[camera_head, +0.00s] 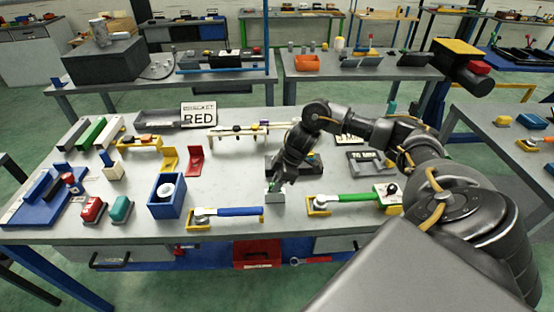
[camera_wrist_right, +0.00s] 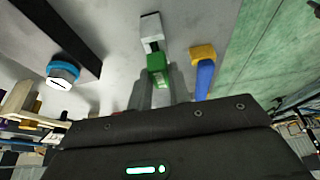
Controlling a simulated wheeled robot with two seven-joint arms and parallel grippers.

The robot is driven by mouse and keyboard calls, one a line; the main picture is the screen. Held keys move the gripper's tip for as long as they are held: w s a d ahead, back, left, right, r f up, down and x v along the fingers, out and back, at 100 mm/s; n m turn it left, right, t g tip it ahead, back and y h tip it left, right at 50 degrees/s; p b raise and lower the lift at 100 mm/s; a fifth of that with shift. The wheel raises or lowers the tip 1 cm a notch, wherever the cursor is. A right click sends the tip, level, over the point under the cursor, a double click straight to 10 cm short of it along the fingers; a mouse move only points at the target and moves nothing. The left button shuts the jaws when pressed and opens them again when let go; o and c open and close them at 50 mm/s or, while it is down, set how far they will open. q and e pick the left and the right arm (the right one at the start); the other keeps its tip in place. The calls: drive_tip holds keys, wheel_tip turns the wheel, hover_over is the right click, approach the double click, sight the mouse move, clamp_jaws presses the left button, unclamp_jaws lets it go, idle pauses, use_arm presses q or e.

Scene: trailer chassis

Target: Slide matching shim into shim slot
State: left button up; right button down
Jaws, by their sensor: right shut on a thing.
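My right gripper (camera_head: 279,186) points down at the front middle of the table and is shut on a green shim (camera_wrist_right: 157,68). In the right wrist view the shim sits between the two grey fingers (camera_wrist_right: 158,88). A small light grey block with a slot (camera_head: 274,198) stands on the table just under the fingertips; it also shows in the right wrist view (camera_wrist_right: 150,24). The shim's far end is at the block's near edge, in line with its dark slot. I cannot tell how far it reaches inside. My left gripper is not in view.
A blue-handled tool with a yellow end (camera_head: 228,211) lies left of the block, and a green-handled one (camera_head: 345,198) lies to the right. A dark tray (camera_head: 308,168) is behind the gripper. A blue box (camera_head: 165,197) stands farther left. The table's front edge is close.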

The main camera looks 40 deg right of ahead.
drive_tip(key=shift+f, duration=0.2)
drive_tip(key=c, duration=0.7)
unclamp_jaws()
drive_tip(key=shift+o, duration=0.2)
wheel_tip(320, 180, up, 7)
drive_tip(key=p, duration=0.7)
drive_tip(key=shift+p, duration=0.4)
